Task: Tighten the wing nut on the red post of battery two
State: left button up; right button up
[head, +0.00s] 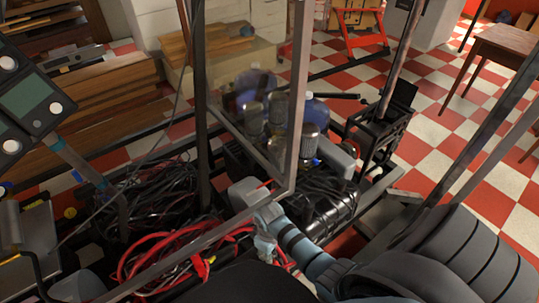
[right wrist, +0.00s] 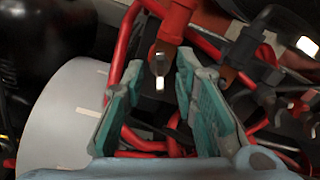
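My right gripper (right wrist: 157,72) is open in the right wrist view, its teal-padded fingers spread apart. A red cable end (right wrist: 172,22) comes down from the top, with a small bright metal piece (right wrist: 159,76) below it, between the fingertips. Gaps show on both sides of the metal piece; I cannot tell whether it is the wing nut or part of the post. In the head view my right gripper (head: 264,247) is low at the centre, over red cables (head: 165,255). The batteries are hard to make out under the wiring. My left gripper is not clearly in view.
A metal-framed clear panel (head: 300,95) stands upright close to my right arm. Bundled black cables (head: 155,190) and a grey cylinder (right wrist: 65,115) crowd the space. A control box with displays (head: 28,100) is at left. Open checkered floor (head: 480,150) lies to the right.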

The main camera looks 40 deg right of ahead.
grip_shut()
jog(key=shift+r, duration=0.1)
